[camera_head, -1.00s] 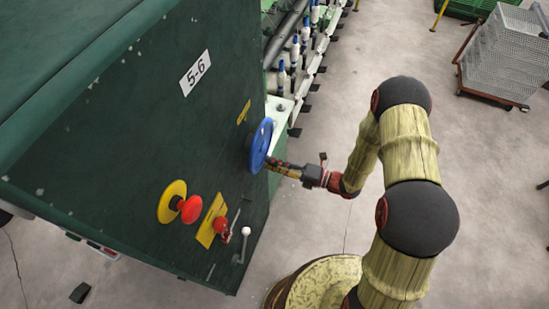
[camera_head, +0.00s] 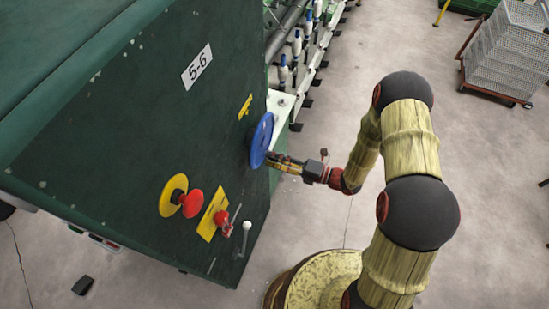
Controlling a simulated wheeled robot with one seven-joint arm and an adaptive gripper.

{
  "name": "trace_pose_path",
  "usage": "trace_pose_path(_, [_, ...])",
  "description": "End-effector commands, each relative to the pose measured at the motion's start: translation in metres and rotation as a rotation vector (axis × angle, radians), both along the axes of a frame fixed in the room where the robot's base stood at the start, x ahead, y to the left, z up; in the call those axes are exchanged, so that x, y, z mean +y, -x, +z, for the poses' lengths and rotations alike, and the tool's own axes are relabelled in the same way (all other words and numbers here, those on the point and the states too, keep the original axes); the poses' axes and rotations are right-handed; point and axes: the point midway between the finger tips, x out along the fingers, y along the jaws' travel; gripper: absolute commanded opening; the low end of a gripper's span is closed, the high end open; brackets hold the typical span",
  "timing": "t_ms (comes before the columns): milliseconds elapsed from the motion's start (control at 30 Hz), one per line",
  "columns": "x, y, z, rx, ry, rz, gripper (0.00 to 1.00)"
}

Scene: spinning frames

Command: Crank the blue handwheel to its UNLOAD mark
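The blue handwheel (camera_head: 262,140) stands out from the dark green machine panel (camera_head: 120,150), seen nearly edge-on. A small yellow label (camera_head: 245,107) sits on the panel just above and left of the wheel; its print is too small to read, and I cannot make out an UNLOAD mark. My gripper (camera_head: 272,161) is at the lower right rim of the handwheel, its fingers pointing left at it. The fingertips overlap the rim in the picture. I cannot tell whether they touch or grip it, or whether the wheel's handle is between them.
Below the wheel are a red mushroom button on a yellow disc (camera_head: 174,185), a red knob on a yellow plate (camera_head: 207,224) and a white-balled lever (camera_head: 247,225). A row of spindles (camera_head: 297,45) runs behind. A wire crate cart (camera_head: 506,50) stands far right. Floor between is clear.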

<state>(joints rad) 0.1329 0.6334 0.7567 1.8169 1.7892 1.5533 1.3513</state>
Motion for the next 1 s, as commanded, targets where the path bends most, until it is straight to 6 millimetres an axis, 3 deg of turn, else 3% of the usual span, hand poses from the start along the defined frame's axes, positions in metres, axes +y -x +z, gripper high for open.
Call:
trace_pose_path(333, [-0.01,0.002,0.001,-0.002,-0.001,-0.003,0.37])
trace_pose_path(800, [-0.086,0.03,0.003,0.0,0.0,-0.005,0.37])
trace_pose_path(1000, [-0.107,0.038,0.003,0.0,0.0,-0.003,0.37])
